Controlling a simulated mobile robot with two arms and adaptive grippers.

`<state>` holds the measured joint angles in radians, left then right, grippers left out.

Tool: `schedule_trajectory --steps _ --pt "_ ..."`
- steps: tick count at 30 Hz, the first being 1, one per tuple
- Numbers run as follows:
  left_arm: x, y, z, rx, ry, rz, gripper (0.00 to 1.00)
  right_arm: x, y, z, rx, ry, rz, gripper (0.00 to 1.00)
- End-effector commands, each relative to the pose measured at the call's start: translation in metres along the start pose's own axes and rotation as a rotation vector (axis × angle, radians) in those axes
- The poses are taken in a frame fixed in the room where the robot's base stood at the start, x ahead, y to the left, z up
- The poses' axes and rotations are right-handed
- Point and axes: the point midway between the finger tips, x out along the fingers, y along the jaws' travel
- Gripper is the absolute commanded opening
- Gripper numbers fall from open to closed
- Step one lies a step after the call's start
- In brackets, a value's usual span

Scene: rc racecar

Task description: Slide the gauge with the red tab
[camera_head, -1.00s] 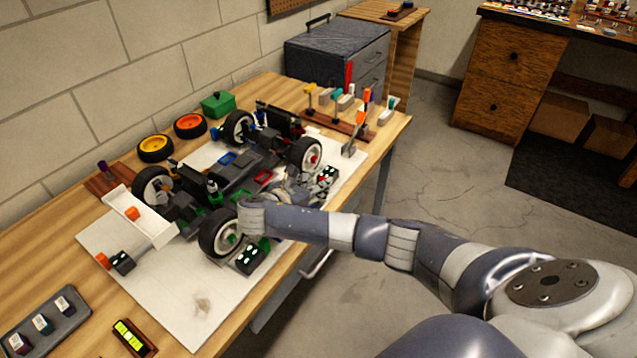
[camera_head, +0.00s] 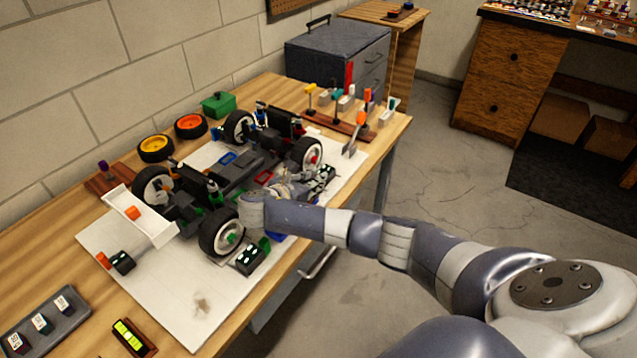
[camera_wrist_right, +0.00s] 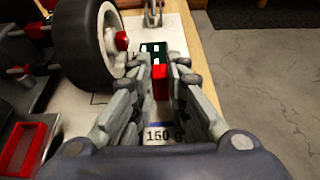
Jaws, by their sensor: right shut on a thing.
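The gauge with the red tab is a dark block with white marks (camera_wrist_right: 153,50); its red tab (camera_wrist_right: 160,82) shows between my right gripper's fingers (camera_wrist_right: 160,85) in the right wrist view. The fingers are closed on the red tab. In the head view the gauge (camera_head: 324,175) lies on the white mat beside the car's front right wheel, and my right gripper (camera_head: 303,186) reaches it from the near side and partly covers it. My left gripper is out of view.
The racecar (camera_head: 235,175) stands on the white mat (camera_head: 170,300), its wheel (camera_wrist_right: 92,45) close left of my fingers. A green-tab gauge (camera_head: 250,258) and an orange-tab gauge (camera_head: 122,262) lie on the mat. A tool rack (camera_head: 340,124) stands behind.

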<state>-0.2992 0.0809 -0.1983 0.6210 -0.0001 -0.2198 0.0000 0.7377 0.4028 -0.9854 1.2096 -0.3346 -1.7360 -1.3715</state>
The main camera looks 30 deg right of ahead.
Motion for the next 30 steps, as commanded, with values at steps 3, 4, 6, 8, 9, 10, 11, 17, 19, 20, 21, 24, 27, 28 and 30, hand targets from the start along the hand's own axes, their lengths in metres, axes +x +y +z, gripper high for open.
schedule_trajectory --steps 3,4,6,8,9,10,11,17,19,20,21,24,27,28,30 --pt "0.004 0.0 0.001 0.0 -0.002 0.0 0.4 0.0 0.014 0.0 0.005 0.0 0.001 0.0" --pt "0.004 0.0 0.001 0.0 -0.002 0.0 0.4 -0.001 0.016 0.0 0.005 0.0 0.002 0.0" --pt "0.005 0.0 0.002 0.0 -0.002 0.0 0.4 -0.001 0.02 0.0 0.003 0.0 0.002 0.0" --pt "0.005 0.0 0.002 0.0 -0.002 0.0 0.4 -0.001 0.021 0.001 0.003 -0.001 0.003 0.0" --pt "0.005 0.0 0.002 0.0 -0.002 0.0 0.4 -0.001 0.022 0.001 0.003 -0.001 0.003 0.0" --pt "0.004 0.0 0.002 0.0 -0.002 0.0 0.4 -0.001 0.022 0.001 0.003 -0.001 0.004 0.0" --pt "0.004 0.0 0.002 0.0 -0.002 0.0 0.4 -0.001 0.022 0.001 0.003 -0.001 0.004 0.0" --pt "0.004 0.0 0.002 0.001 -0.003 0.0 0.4 -0.001 0.023 0.002 0.004 -0.001 0.007 0.24" --pt "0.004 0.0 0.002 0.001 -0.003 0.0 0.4 -0.001 0.023 0.002 0.004 -0.001 0.007 0.35" --pt "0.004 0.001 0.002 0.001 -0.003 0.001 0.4 -0.001 0.022 0.002 0.004 -0.001 0.007 0.35" --pt "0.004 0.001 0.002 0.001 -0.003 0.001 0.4 -0.001 0.022 0.002 0.003 -0.001 0.006 0.35" --pt "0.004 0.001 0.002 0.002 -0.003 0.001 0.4 -0.001 0.022 0.001 0.002 0.0 0.005 0.35" --pt "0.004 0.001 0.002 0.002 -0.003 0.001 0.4 -0.001 0.021 0.001 0.002 0.0 0.003 0.35" --pt "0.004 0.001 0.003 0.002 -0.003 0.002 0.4 -0.001 0.021 0.001 0.001 0.0 0.003 0.35" --pt "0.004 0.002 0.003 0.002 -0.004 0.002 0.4 -0.001 0.021 0.001 0.001 0.0 0.003 0.35"
